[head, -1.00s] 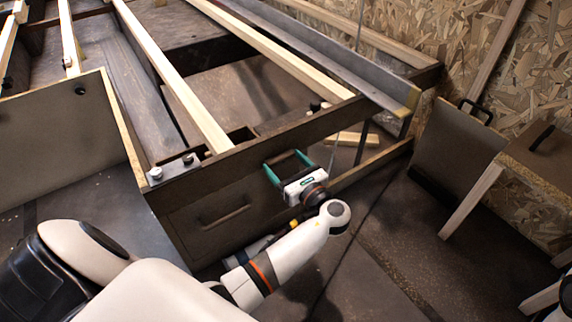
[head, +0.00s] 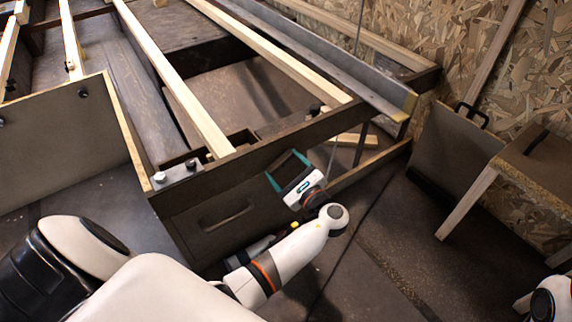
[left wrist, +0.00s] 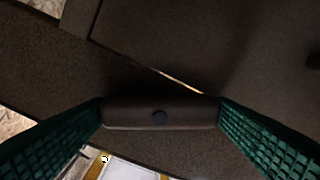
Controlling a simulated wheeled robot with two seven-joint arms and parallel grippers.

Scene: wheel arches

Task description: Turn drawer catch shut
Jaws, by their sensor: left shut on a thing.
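The dark drawer front (head: 205,232) with its bar handle (head: 227,215) is below the frame's front beam in the head view. My left gripper (head: 281,163) is at the beam and drawer's right end, its green fingers against the dark face. In the left wrist view the catch (left wrist: 135,112), a short dark bar with a round pivot, lies level between the fingers (left wrist: 160,115), which are shut on its two ends. A thin bright seam runs slantwise behind the catch. In the head view the catch is too dark to make out. My right gripper is not in view.
Pale wooden slats (head: 180,85) lie across the frame above. A panel with a black handle (head: 450,150) and a wooden-legged piece (head: 535,170) stand at the right by the chipboard wall.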

